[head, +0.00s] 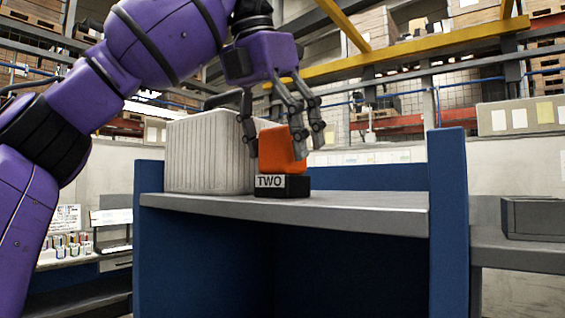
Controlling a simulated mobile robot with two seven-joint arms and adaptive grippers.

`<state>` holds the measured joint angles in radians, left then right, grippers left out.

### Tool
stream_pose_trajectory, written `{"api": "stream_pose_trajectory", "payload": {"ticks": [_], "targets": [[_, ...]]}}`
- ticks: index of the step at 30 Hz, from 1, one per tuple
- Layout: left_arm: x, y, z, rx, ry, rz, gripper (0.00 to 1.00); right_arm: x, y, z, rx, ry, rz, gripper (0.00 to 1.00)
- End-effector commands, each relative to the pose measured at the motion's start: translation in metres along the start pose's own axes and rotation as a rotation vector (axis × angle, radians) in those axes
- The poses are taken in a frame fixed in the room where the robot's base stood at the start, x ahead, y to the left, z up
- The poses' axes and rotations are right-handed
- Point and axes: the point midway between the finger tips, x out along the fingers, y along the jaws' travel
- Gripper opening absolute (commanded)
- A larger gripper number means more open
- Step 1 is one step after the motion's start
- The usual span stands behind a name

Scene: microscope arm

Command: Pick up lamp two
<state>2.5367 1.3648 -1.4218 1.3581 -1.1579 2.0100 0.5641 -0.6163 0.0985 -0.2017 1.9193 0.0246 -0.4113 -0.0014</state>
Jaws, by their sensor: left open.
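Lamp two (282,151) has an orange body on a black base with a white label reading "TWO". It stands upright on the grey shelf top (380,208) of a blue-sided bench, near the front edge. My left gripper (278,140) comes down from above with its fingers open around the upper part of the orange body. One finger is on the left side and the others are on the right. I cannot tell whether the fingers touch the lamp. My right gripper does not show.
A white ribbed box (205,152) stands on the shelf just left of the lamp. Blue side panels (448,200) bound the bench, with a low blue back edge. The shelf right of the lamp is clear. A grey bin (535,218) sits on a separate surface at the right.

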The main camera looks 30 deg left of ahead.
Motion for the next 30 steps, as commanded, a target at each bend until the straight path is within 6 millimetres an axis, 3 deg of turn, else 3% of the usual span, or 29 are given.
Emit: {"api": "stream_pose_trajectory", "payload": {"ticks": [6, 16, 30], "targets": [[0.021, 0.000, 0.000, 0.000, 0.002, 0.000, 0.73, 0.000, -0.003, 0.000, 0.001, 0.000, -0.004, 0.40], [0.023, 0.000, 0.000, -0.002, 0.000, -0.001, 0.73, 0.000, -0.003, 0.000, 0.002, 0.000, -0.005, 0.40], [0.023, 0.000, 0.000, -0.001, -0.001, -0.001, 0.17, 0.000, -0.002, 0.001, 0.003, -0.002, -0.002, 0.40]]}}
